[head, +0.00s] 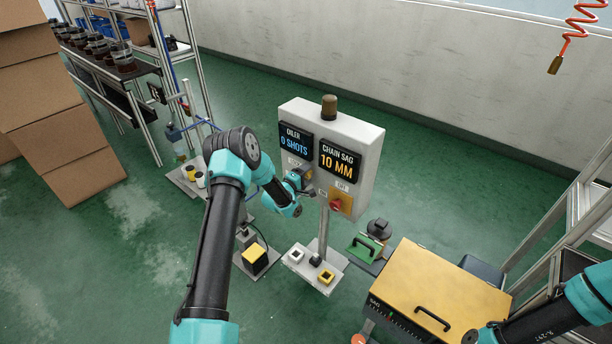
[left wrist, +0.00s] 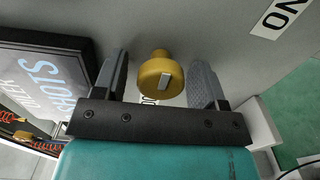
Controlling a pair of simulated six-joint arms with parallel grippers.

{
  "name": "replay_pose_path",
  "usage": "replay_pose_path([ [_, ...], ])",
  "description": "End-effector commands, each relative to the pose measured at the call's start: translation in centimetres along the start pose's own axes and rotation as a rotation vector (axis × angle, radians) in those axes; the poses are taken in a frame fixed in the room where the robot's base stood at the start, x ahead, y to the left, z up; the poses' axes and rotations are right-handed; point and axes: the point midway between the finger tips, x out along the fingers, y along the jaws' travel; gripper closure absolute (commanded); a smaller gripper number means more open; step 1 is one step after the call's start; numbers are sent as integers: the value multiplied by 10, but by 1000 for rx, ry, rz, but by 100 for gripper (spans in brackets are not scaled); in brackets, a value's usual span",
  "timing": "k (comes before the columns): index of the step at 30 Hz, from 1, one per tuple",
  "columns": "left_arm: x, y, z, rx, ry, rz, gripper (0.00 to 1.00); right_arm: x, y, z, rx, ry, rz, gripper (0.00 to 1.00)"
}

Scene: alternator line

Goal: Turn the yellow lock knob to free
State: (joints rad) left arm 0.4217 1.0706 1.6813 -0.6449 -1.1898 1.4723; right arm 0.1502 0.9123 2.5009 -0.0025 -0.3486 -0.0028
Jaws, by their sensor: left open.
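The fingers are open, with a gap on both sides of the knob. In the head view my left gripper (head: 305,188) is at the lower front of the grey control box (head: 363,165) and hides the knob. A label behind the knob is mostly covered. My right gripper is out of view; only its arm shows at lower right.
The box has displays reading 0 SHOTS (head: 294,142) and 10 MM (head: 338,162). A red switch on a yellow plate (head: 345,203) sits right of my left gripper.

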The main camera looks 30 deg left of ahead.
Motion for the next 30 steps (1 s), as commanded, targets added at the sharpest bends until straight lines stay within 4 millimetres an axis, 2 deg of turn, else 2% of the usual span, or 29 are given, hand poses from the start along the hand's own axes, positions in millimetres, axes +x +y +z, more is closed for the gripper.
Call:
replay_pose_path([
  [6,-3,0,0,0,0,0,35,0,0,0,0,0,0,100],
  [11,-16,0,-1,-1,0,-2,35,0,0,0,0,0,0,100],
  [17,-49,0,-1,-1,2,-2,35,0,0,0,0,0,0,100],
  [30,-134,0,-1,-1,2,-1,35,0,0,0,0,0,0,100],
])
